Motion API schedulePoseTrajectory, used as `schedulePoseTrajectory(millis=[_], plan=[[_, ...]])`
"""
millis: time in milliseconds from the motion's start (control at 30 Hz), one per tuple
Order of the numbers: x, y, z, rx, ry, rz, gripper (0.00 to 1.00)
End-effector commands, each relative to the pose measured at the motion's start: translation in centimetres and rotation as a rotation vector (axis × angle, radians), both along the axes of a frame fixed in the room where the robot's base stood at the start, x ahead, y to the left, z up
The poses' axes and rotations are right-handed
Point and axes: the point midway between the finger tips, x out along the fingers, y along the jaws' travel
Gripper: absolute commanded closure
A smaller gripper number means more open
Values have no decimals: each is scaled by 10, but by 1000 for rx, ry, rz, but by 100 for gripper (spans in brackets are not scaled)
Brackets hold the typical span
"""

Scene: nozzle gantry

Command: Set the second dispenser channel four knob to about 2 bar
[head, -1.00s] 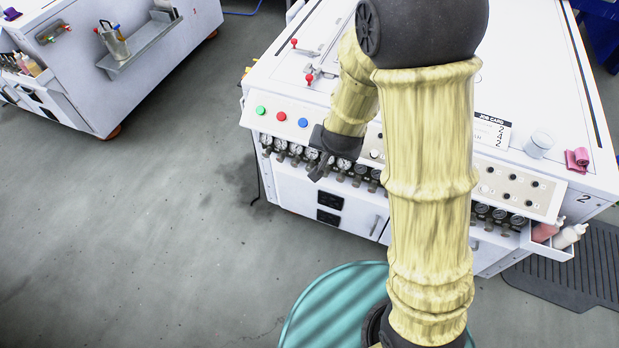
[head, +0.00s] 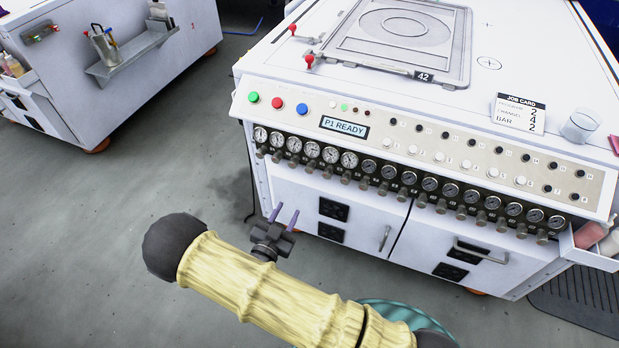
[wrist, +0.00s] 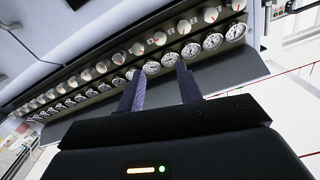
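The dispenser (head: 400,150) has a front row of round gauges (head: 312,149) with small dark knobs (head: 309,167) below them. Channel labels are too small to read, so I cannot tell for certain which knob is channel four. Several gauges at the left have white faces; the others look darker. Needle readings are not legible. My gripper (head: 284,215) is open and empty, in front of the cabinet and below the left part of the row, touching no knob. In the wrist view its two purple fingers (wrist: 162,80) stand apart before the gauges (wrist: 152,67), with the knobs (wrist: 137,48) above them.
A display (head: 344,127) reads "P1 READY", with green, red and blue buttons to its left. The job card (head: 520,113) shows 2, 4, 2. Cabinet handles (head: 384,238) stick out below the row. Another white machine (head: 130,90) stands at left; floor between is clear.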

Motion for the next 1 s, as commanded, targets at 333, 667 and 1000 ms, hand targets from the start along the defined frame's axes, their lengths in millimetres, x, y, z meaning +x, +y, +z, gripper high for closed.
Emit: schedulePoseTrajectory(millis=[333,667,1000], plan=[[1,0,1,-1,-3,0,65],[35,-14,0,-1,-2,-3,65],[92,-34,0,-1,-3,-2,65]])
